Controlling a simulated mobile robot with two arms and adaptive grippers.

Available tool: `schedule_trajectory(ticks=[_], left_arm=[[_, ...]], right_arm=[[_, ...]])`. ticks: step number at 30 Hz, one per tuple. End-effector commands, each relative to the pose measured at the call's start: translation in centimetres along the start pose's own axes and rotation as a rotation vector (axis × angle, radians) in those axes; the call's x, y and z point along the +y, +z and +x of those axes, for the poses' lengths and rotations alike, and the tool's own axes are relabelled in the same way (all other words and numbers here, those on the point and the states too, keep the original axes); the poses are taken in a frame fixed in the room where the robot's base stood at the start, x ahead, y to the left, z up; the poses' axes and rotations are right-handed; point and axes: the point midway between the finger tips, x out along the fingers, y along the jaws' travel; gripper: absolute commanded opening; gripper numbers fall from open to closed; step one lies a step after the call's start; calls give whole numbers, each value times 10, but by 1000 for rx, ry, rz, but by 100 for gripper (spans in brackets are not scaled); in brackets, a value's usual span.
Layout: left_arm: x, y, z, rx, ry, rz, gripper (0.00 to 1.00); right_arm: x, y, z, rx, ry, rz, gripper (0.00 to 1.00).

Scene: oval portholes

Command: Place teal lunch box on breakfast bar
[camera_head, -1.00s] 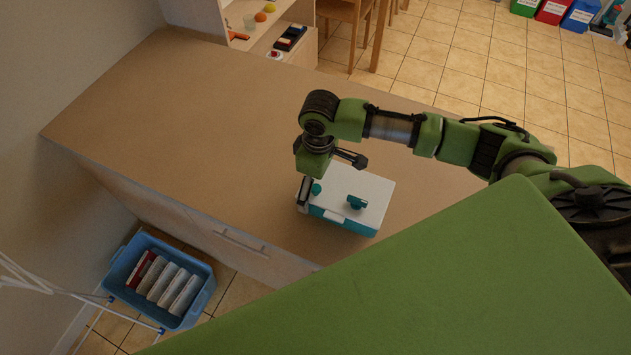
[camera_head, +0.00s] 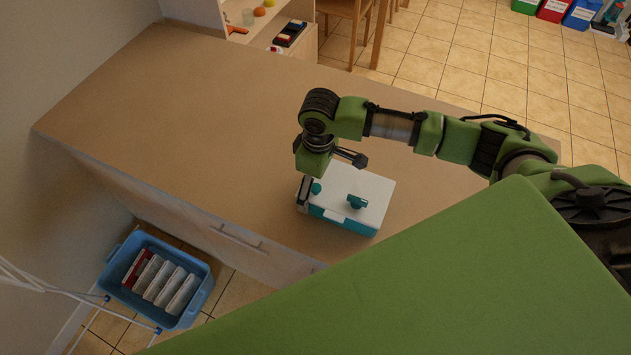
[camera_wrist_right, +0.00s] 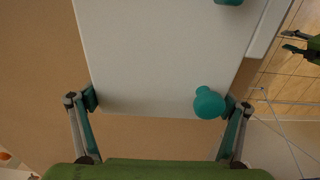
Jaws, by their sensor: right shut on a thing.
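The teal lunch box (camera_head: 345,198) has a white lid with teal fittings and a teal lower body. It is at the near edge of the breakfast bar (camera_head: 200,100), over the wooden top; whether it rests on the surface or hangs just above it I cannot tell. My right gripper (camera_head: 332,172) is at the box's left end. In the right wrist view the gripper (camera_wrist_right: 162,104) has its fingers on both sides of the white lid (camera_wrist_right: 165,50), shut on the box.
A blue basket (camera_head: 155,280) with several white items and a red one stands on the floor at the lower left, by a white rack (camera_head: 50,285). A shelf (camera_head: 270,30) with small objects stands behind the bar. The bar's left part is clear.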

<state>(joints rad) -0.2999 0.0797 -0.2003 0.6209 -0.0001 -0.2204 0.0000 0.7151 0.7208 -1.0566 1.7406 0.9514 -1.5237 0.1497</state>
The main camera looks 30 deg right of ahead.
Motion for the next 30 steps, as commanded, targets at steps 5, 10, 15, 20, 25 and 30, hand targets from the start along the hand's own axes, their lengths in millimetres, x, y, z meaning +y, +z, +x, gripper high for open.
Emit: schedule_trajectory(ticks=[5, 10, 15, 20, 25, 30], left_arm=[[0, 0, 1, 0, 0, 0, 42], [0, 0, 1, 0, 0, 0, 42], [0, 0, 1, 0, 0, -1, 42], [-1, 2, 1, -2, -1, -1, 42], [-1, 1, 1, -1, -1, -1, 42], [0, 1, 1, -1, 0, 0, 42]], right_arm=[[0, 0, 3, 0, 1, 0, 39], [0, 0, 4, 1, 1, 0, 100], [0, 0, 5, 0, -1, 0, 100], [0, -1, -2, 2, 0, 0, 100], [0, -2, -31, 5, 2, 0, 100], [1, -1, -69, 4, 3, -1, 100]])
